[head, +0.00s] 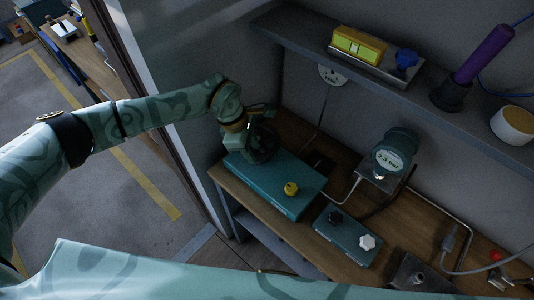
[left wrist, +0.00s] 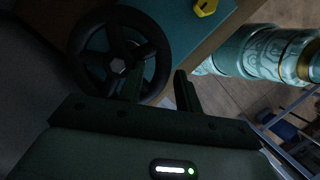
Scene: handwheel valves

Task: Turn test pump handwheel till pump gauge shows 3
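The black pump handwheel (head: 264,146) stands at the left end of a teal box (head: 290,205) on the bench. In the left wrist view the handwheel (left wrist: 117,66) shows its spokes and hub. My left gripper (head: 248,120) is at the wheel. In the left wrist view my left gripper (left wrist: 160,78) has its fingers apart, one over the inside of the wheel and one outside, with the rim between them. Rim contact is unclear. The round pump gauge (head: 394,152) behind the box appears to read 2.3 bar. My right gripper is not in view.
A yellow knob (head: 291,188) sits on the teal box. A smaller box (head: 345,236) with a black and a white knob stands to its right. A shelf (head: 400,92) above holds a yellow device (head: 358,45) and a purple cylinder (head: 484,55). A wall is close behind the wheel.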

